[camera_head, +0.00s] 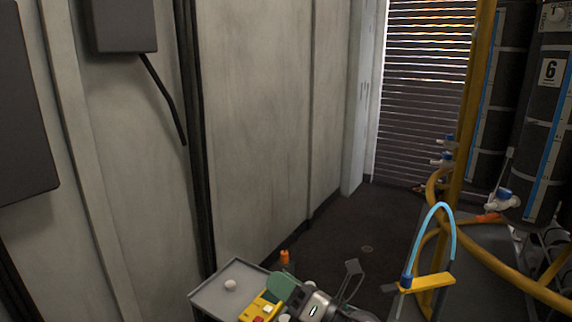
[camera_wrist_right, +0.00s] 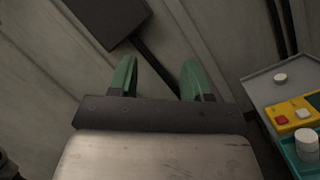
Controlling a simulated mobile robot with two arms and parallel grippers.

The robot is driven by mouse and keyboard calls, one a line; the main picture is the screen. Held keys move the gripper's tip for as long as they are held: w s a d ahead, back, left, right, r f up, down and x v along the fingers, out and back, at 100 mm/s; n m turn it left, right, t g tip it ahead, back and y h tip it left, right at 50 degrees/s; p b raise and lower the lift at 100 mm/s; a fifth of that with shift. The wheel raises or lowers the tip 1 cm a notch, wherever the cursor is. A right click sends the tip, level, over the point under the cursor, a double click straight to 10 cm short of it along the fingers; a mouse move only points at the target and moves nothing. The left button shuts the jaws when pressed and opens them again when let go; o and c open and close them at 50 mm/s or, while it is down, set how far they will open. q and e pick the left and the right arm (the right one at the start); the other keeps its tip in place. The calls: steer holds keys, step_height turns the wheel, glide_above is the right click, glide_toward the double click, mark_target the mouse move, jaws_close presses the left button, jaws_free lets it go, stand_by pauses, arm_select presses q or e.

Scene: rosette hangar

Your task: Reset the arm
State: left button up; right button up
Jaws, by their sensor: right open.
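My right gripper (camera_head: 283,287) shows at the bottom centre of the head view, with green fingers in front of a grey tray. In the right wrist view its two green fingers (camera_wrist_right: 157,70) stand well apart with nothing between them. It is open and empty, and the wall is behind the fingers. My left gripper is in neither view.
A grey tray (camera_head: 208,294) holds a white knob (camera_head: 230,285) and a yellow control box (camera_head: 259,307) with red and white buttons. A blue hose (camera_head: 447,222) arches over a yellow bar (camera_head: 427,284) at right. Grey wall panels (camera_head: 265,110) stand at left; dark floor lies beyond.

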steer(key=s+d+f+m+t+h, duration=0.1)
steer(key=s+d+f+m+h, duration=0.35)
steer(key=m, duration=0.55)
steer(key=s+d+f+m+t+h, duration=0.1)
steer(key=d+f+m+h, duration=0.3)
steer(key=d+m+h, duration=0.4)
steer(key=s+d+f+m+t+h, duration=0.1)
steer(key=s+d+f+m+h, duration=0.3)
steer(key=m, duration=0.7)
steer(key=s+d+f+m+g, duration=0.2)
steer(key=s+f+m+g, duration=0.15)
steer(key=s, duration=0.35)
steer(key=s+d+f+m+g+h, duration=0.1)
steer(key=s+f+m+g, duration=0.2)
steer(key=s, duration=0.4)
steer(key=s+d+f+m+g, duration=0.2)
steer(key=s+f+g, duration=0.15)
steer(key=s, duration=0.35)
step_height(320, 180, down, 25)
steer(key=g, duration=0.2)
steer(key=s+d+f+n+g+p, duration=0.1)
steer(key=s+d+f, duration=0.1)
steer(key=s+f, duration=1.3)
steer(key=shift+s+d+f, duration=0.15)
steer(key=shift+s+d, duration=0.15)
steer(key=shift+s, duration=0.45)
